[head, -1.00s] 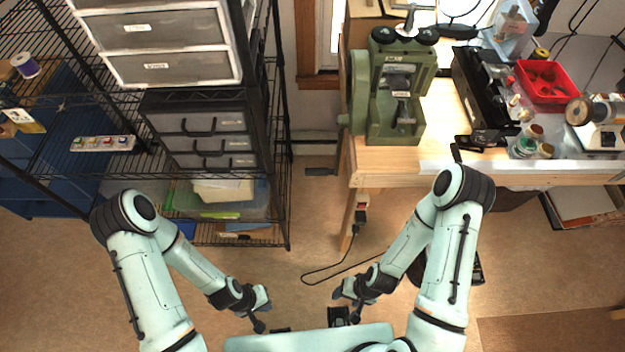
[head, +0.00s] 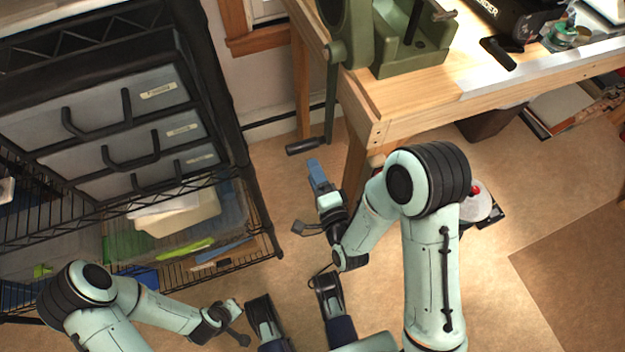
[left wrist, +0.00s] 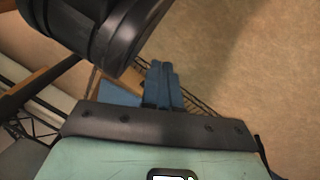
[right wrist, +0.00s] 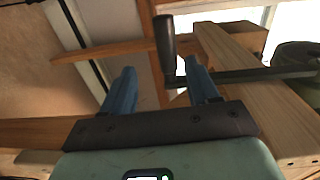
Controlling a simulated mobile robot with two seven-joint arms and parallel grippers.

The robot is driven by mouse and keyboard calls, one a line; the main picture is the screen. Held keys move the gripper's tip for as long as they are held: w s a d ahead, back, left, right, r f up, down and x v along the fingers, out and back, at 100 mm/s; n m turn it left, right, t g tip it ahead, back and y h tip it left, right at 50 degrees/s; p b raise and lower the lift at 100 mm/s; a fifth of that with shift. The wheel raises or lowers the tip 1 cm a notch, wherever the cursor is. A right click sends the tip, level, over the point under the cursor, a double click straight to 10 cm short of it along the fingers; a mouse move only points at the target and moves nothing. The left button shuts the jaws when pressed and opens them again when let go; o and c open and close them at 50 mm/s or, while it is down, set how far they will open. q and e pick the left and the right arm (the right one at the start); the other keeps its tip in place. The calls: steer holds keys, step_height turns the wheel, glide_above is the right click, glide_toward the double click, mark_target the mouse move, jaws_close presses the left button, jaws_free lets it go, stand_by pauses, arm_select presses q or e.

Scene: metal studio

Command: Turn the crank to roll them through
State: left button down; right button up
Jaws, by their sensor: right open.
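The green rolling machine (head: 405,45) stands on the wooden bench, its top cut off in the head view. Its crank arm (head: 331,100) hangs down at its left side, ending in a black crank handle (head: 304,146) beyond the bench edge. My right gripper (head: 316,174) is open, just below the handle in the head view. In the right wrist view the black handle (right wrist: 165,45) stands beyond the gap between the blue fingertips (right wrist: 162,78), apparently not held. My left gripper (left wrist: 163,82) is empty, its fingers together. What goes through the rollers is not visible.
The wooden bench (head: 400,105) has a corner and leg close to my right gripper. A black wire rack (head: 262,225) with drawers (head: 130,110) stands at the left. Floor (head: 285,185) between rack and bench is clear.

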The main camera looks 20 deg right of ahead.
mark_target(303, 146)
steer(key=w, duration=0.9)
steer(key=shift+a+r+p, duration=0.15)
steer(key=shift+r+p, duration=0.15)
steer(key=shift+r, duration=0.05)
